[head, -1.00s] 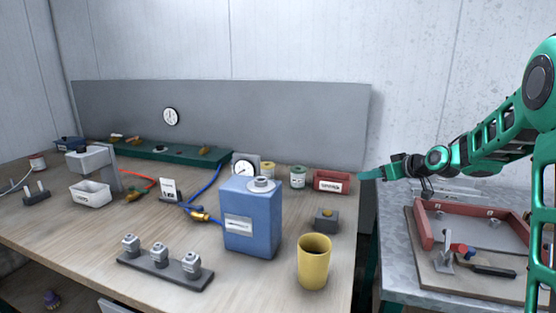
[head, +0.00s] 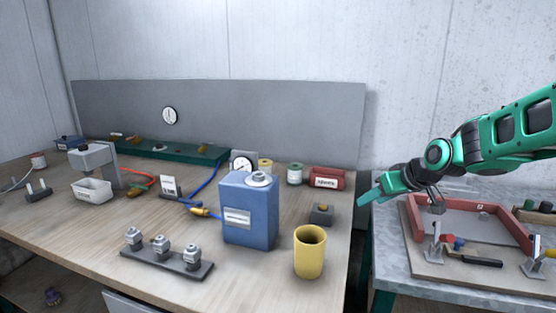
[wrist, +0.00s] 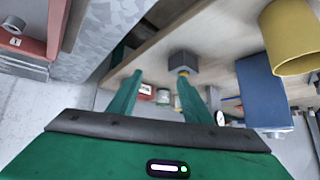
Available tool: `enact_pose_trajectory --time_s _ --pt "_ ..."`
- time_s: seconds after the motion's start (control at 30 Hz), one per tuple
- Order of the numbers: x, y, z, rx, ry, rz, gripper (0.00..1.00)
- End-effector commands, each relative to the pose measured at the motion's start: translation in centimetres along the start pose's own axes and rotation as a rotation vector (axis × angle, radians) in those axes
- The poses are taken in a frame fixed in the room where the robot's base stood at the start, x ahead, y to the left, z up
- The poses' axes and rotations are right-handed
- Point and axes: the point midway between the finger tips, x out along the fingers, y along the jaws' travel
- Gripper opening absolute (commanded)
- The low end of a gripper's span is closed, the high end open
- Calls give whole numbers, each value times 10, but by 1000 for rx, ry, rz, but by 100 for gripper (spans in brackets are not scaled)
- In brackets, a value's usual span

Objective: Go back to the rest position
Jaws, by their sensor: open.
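My green gripper (head: 371,194) is in the head view, at the right edge of the wooden workbench (head: 90,215), over the gap beside the metal table. In the wrist view my gripper (wrist: 165,92) shows its two green fingers spread apart with nothing between them. My arm reaches in from the right. No marked rest position shows.
A yellow cup (head: 309,255), a blue canister (head: 248,210) and a red box (head: 326,178) stand on the bench near my gripper. The metal table (head: 390,280) on the right carries a red frame (head: 418,222) and clamps. Open air lies above both surfaces.

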Motion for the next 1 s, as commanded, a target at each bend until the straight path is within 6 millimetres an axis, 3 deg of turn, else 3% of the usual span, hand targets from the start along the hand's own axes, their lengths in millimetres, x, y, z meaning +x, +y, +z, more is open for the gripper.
enact_pose_trajectory --time_s 0.03,0.2,0.57,0.8,1.0 --pt "-15 -12 17 17 -36 15 45" --pt "-56 -32 83 98 -168 87 45" --pt "-119 -49 188 231 -342 227 45" --pt "-168 -6 253 454 -482 325 45" --pt "-217 9 313 683 -609 374 45"
